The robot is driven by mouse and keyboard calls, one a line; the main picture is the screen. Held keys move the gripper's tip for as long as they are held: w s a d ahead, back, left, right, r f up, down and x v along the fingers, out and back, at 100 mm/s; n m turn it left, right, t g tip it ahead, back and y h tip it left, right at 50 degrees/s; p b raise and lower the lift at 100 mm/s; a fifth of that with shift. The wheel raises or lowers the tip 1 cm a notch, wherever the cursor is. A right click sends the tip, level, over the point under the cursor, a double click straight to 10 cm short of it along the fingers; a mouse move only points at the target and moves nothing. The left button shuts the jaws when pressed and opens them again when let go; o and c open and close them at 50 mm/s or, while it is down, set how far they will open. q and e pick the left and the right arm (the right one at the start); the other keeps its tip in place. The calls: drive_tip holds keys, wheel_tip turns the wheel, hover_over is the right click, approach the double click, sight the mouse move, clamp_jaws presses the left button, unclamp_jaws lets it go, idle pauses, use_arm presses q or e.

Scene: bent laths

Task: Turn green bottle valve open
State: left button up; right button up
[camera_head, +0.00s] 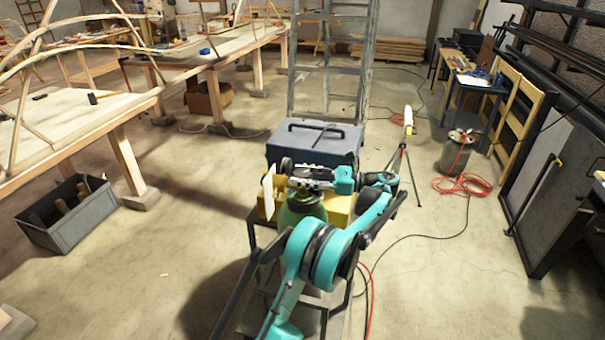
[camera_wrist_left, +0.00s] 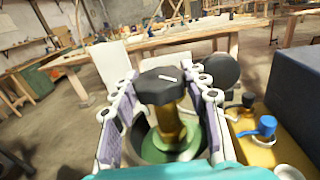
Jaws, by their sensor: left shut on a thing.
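The green bottle (camera_head: 302,208) stands on a cart below my left gripper. In the left wrist view its green shoulder (camera_wrist_left: 178,146) carries a brass stem (camera_wrist_left: 168,126) topped by a black valve knob (camera_wrist_left: 162,86) with a white mark. My left gripper (camera_head: 287,178) reaches over the bottle top in the head view. In the wrist view the left gripper (camera_wrist_left: 163,104) has one finger on each side of the knob and is shut on it. The knob is hidden in the head view. My right gripper is not in view.
A yellow case (camera_head: 338,212) and a dark blue-grey toolbox (camera_head: 314,142) sit close beside and behind the bottle. A blue-handled fitting (camera_wrist_left: 262,128) lies near the right finger. A ladder (camera_head: 328,80) stands behind; a grey crate (camera_head: 68,226) is on the floor at left.

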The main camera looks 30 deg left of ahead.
sight(302, 173)
use_arm(q)
drive_tip(key=shift+n+g, duration=0.3)
drive_tip(key=shift+g, duration=0.1)
drive_tip(key=o, duration=1.2)
drive_tip(key=shift+c, duration=0.2)
drive_tip(key=shift+r, duration=0.1)
wheel_tip(302, 173, up, 10)
drive_tip(key=shift+f, duration=0.1)
drive_tip(key=shift+c, duration=0.2)
